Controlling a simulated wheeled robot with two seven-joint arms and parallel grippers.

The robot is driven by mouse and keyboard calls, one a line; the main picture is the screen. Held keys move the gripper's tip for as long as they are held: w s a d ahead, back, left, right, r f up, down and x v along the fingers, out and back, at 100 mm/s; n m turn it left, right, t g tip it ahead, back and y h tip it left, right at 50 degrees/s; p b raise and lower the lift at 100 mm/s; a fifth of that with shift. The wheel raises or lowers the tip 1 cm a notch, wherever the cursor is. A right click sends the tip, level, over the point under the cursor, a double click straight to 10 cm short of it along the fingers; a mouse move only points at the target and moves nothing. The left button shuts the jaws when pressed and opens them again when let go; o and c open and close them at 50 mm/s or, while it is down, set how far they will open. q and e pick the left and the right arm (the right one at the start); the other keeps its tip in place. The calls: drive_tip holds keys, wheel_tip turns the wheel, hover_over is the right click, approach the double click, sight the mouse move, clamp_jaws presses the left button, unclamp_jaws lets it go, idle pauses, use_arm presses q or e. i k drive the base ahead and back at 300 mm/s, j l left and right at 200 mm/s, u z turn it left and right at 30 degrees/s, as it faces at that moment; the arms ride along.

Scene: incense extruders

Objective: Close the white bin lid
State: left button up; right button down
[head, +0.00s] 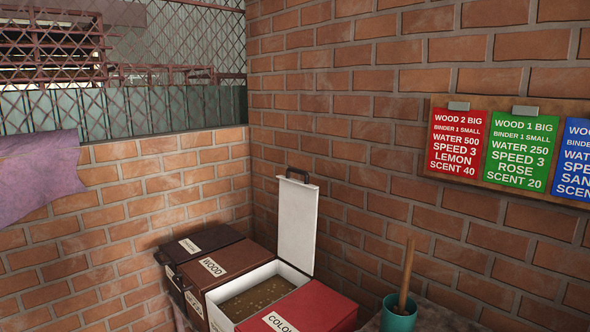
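The white bin (223,321) stands in a row of bins in the brick corner, at the lower middle of the head view. Its white lid (297,226) stands open and upright at the back, near the right brick wall, with a dark handle (297,174) on its top edge. Brown grainy material (258,297) shows inside the open bin. Neither of my grippers is in view.
A red-lidded bin labelled COLOUR (315,308) sits right of the white bin. A brown WOOD bin (222,268) and a darker bin (200,243) sit left, both shut. A teal pot (398,315) with a wooden stick stands at right. Recipe cards (520,152) hang on the wall.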

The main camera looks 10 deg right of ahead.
sight(297, 200)
drive_tip(key=i+j+u, duration=0.45)
drive_tip(key=i, duration=0.25)
drive_tip(key=i+j+u, duration=0.2)
drive_tip(key=i, duration=0.2)
drive_tip(key=l, duration=0.1)
